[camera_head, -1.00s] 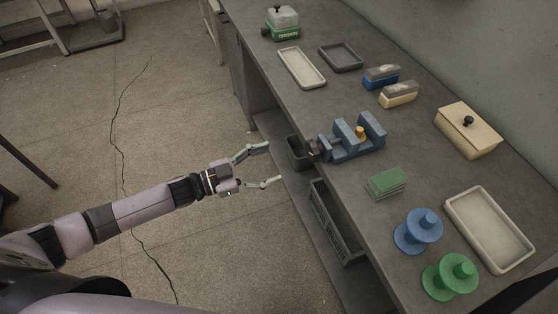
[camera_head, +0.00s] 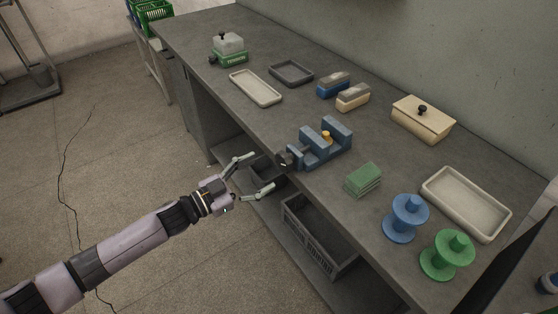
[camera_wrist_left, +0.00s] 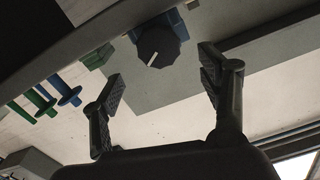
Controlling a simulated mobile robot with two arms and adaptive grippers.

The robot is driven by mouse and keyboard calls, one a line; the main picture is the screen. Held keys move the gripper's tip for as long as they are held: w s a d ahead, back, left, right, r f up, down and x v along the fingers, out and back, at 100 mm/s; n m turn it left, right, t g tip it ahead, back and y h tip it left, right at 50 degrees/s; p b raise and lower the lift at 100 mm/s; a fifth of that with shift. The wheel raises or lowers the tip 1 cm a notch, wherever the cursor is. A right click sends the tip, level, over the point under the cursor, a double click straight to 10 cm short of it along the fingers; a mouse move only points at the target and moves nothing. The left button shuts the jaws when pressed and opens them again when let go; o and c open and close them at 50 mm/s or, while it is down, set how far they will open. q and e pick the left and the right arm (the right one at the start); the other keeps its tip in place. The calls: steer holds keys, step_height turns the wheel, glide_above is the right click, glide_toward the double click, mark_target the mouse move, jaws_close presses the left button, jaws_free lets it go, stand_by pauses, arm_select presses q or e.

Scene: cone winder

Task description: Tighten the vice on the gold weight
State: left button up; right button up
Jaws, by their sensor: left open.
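The blue vice (camera_head: 322,147) stands at the bench's front edge in the head view. The gold weight (camera_head: 326,135) sits between its jaws; whether they touch it I cannot tell. The vice's dark knob (camera_head: 286,161) faces out over the edge. In the left wrist view the knob (camera_wrist_left: 158,46) is dark and faceted with a white mark, ahead of the fingers and apart from them. My left gripper (camera_head: 256,174) is open and empty, just off the bench edge, short of the knob. My right gripper is not in view.
Green pads (camera_head: 363,179), a blue spool (camera_head: 405,218) and a green spool (camera_head: 447,255) stand to the right of the vice. A pale tray (camera_head: 255,88) lies to its left. A grey crate (camera_head: 318,237) sits on the shelf below. Open floor lies left of the bench.

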mark_target(281, 163)
arm_select(q)
steer(key=x, duration=0.7)
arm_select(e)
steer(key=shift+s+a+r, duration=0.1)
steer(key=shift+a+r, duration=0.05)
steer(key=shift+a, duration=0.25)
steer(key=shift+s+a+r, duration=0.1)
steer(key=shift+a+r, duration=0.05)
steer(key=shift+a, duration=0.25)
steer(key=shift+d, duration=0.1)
arm_select(q)
steer(key=shift+c, duration=0.5)
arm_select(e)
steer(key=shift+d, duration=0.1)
arm_select(q)
steer(key=shift+c, duration=0.6)
steer(key=c, duration=0.9)
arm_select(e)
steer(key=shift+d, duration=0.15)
